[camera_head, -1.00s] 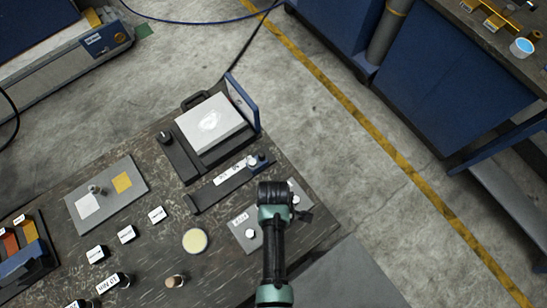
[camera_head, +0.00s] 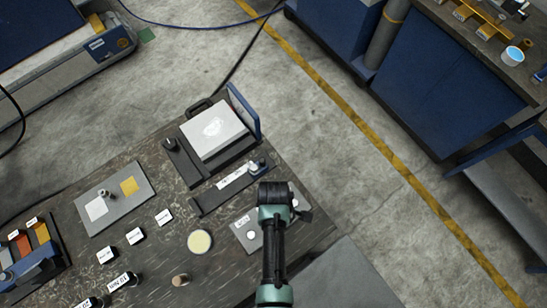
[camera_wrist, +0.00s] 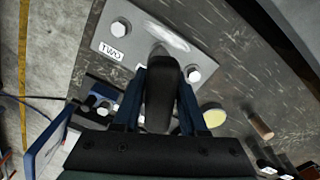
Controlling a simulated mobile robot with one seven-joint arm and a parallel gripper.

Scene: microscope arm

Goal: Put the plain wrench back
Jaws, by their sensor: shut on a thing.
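My gripper (camera_wrist: 162,78) has its two blue fingers closed on a dark, rounded, handle-like thing that stands between them in the wrist view. I take this dark thing (camera_wrist: 160,100) to be the wrench, but its full shape is hidden. A pale metal end shows just beyond it, blurred, over a grey plate (camera_wrist: 122,28). In the head view my gripper (camera_head: 287,196) is above the right end of the dark table, partly over the grey plate (camera_head: 241,228). The held thing is hidden there by my arm.
The table holds a dark device with a white top (camera_head: 214,130), a grey plate with white and yellow squares (camera_head: 115,210), a round pale disc (camera_head: 200,242) and several small labelled blocks. A workbench (camera_head: 450,20) with yellow holders and a cup (camera_head: 514,53) stands upper right. Open floor lies between.

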